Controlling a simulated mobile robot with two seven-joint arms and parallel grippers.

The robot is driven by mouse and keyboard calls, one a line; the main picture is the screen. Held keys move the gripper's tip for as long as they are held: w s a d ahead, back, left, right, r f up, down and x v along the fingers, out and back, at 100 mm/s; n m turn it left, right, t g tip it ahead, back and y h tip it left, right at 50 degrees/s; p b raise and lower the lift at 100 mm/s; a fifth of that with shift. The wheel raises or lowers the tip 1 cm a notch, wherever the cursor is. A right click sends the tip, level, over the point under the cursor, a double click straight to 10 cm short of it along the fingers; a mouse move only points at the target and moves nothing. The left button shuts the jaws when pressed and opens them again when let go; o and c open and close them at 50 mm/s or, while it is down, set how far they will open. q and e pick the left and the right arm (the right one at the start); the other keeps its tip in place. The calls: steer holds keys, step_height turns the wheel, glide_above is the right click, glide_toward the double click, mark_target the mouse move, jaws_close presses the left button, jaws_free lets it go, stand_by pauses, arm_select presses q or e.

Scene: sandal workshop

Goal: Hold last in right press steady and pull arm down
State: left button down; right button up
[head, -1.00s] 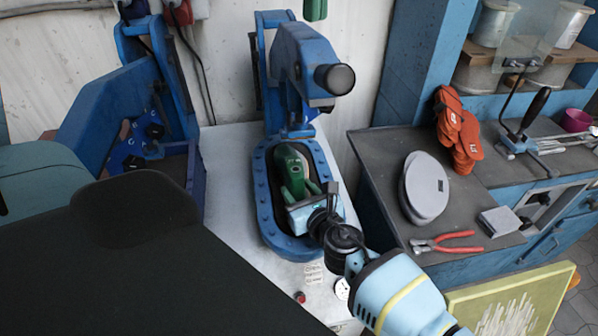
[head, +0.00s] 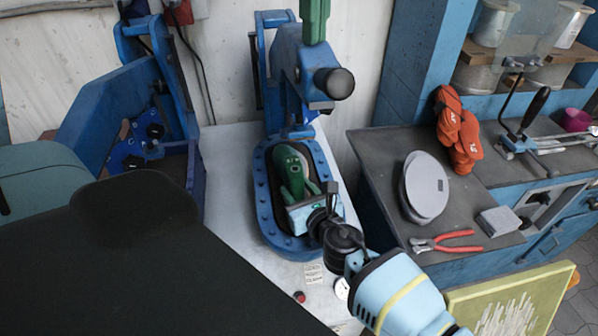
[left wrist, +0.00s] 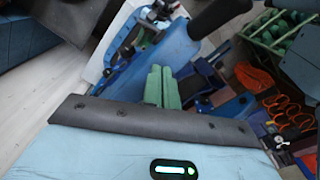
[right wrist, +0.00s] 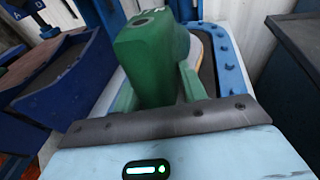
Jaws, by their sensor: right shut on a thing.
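The right press (head: 300,60) is blue, with an upright frame and a swinging arm that ends in a black knob (head: 334,82). Its oval blue bed (head: 268,215) lies below. The green last (head: 290,165) sits upright in the bed on a pale sole, and also shows in the right wrist view (right wrist: 150,55). My right gripper (head: 300,188) is shut on the last from the front, one finger along each side. My left gripper (head: 314,22) is empty above the press arm, its green fingers together, also seen in the left wrist view (left wrist: 162,86). The black knob (left wrist: 220,14) is apart from them.
Another blue press (head: 130,110) stands at the left. On the right bench lie grey soles (head: 425,188), red pliers (head: 447,242), a grey block (head: 500,221) and orange straps (head: 457,130). The pale table around the press bed is mostly clear.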

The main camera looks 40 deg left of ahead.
mark_target(315, 48)
arm_select(q)
steer(key=shift+a+f, duration=0.1)
steer(key=shift+f, duration=1.15)
arm_select(e)
steer(key=shift+s, duration=0.1)
arm_select(q)
steer(key=shift+f, duration=0.1)
steer(key=shift+s+d+f, duration=0.2)
steer(key=shift+d+f, duration=0.05)
steer(key=shift+f, duration=0.3)
steer(key=shift+s+d+f, duration=0.15)
steer(key=shift+d+f, duration=0.05)
steer(key=shift+f, duration=0.35)
steer(key=shift+f, duration=0.15)
steer(key=shift+s+d+f, duration=0.15)
steer(key=shift+d+f, duration=0.05)
steer(key=shift+f, duration=0.35)
steer(key=shift+s+d+f, duration=0.1)
steer(key=shift+d+f, duration=0.05)
steer(key=shift+f, duration=0.5)
